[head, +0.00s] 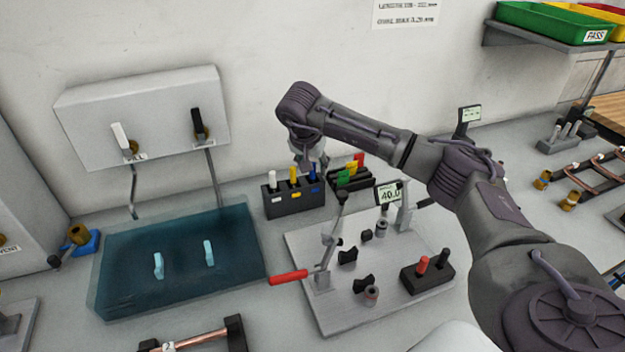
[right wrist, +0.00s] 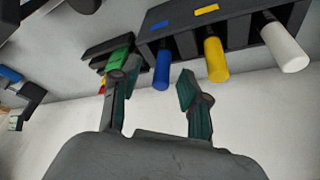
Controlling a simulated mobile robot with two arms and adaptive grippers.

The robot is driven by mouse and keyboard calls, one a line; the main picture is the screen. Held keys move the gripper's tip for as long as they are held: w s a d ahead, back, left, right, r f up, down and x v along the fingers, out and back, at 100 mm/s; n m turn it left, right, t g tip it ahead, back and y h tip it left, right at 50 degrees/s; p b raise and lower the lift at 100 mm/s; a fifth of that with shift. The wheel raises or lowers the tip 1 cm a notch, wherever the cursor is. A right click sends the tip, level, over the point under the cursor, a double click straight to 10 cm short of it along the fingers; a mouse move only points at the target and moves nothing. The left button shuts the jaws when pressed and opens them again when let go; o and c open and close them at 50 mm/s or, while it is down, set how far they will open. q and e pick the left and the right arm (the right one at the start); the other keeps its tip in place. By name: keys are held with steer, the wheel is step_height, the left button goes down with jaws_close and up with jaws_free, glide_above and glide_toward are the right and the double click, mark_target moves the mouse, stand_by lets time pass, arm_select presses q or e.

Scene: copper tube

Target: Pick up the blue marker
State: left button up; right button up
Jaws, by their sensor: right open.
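The blue marker (head: 312,174) stands in the right slot of a black marker holder (head: 294,207), beside a yellow marker (head: 294,177) and a white marker (head: 272,180). My right gripper (head: 312,158) is above the holder at the blue marker, partly hiding it in the head view. In the right wrist view, the blue marker (right wrist: 162,68) shows between the two spread fingers of the right gripper (right wrist: 152,85), nearer the left finger. The gripper is open and holds nothing. My left gripper is not in view.
A black rack with green and red pieces (head: 350,175) stands close to the right of the holder. A grey fixture plate (head: 330,311) with a red-handled clamp (head: 288,277) lies in front. A blue-tinted tank (head: 185,290) is at left, and the wall is close behind.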

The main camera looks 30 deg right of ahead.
jaws_close()
steer(key=shift+r, duration=0.15)
